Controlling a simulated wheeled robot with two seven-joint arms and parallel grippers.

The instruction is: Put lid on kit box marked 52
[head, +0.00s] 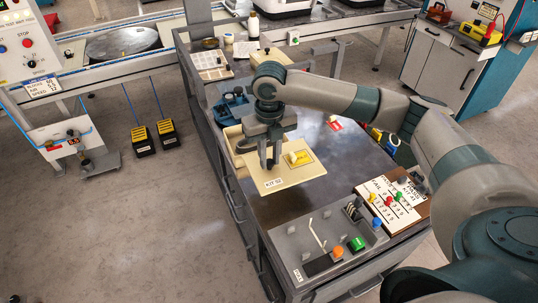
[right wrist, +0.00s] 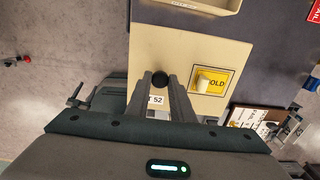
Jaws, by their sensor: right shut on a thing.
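A flat cream lid (head: 300,174) labelled KIT 52 is in my right gripper (head: 270,165). It has a yellow tag with a small pale block on it; in the right wrist view the tag (right wrist: 210,81) reads HOLD. The right gripper's fingers (right wrist: 165,82) are shut around a dark round knob (right wrist: 159,81) on the lid (right wrist: 165,50). An open cream box (head: 231,141) stands behind and left of the lid, partly hidden by the gripper. Its rim (right wrist: 200,8) shows at the top of the wrist view; its label is unreadable. My left gripper is not in view.
The dark bench (head: 345,150) has free room right of the lid. A grey panel (head: 325,243) with coloured knobs and a white board (head: 388,200) with pegs lie at its near end.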

